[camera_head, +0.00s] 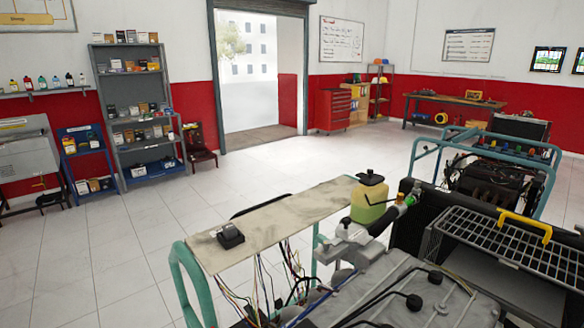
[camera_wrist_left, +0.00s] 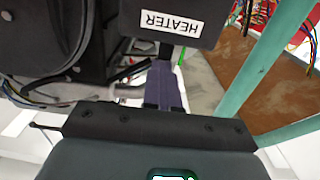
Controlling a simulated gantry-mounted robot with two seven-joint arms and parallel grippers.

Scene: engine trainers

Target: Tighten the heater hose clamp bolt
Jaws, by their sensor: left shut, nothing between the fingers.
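In the left wrist view a black box (camera_wrist_left: 190,14) carries a white label reading HEATER (camera_wrist_left: 170,22). My left gripper (camera_wrist_left: 164,72) shows there with its dark fingers together and empty, pointing toward the box. The fingertips are close to the box's lower edge; I cannot tell whether they touch it. Black hoses or cables (camera_wrist_left: 50,75) run on the left. I cannot make out the heater hose clamp or its bolt in either view. The engine trainer (camera_head: 385,285) fills the lower right of the head view. Neither gripper shows in the head view.
The teal frame (camera_head: 185,275) edges the trainer, and its bar (camera_wrist_left: 262,65) stands right of my left gripper. A coolant bottle (camera_head: 369,197), loose wires (camera_head: 262,280) and a wire rack (camera_head: 500,245) crowd the trainer. The tiled floor (camera_head: 130,245) on the left is clear.

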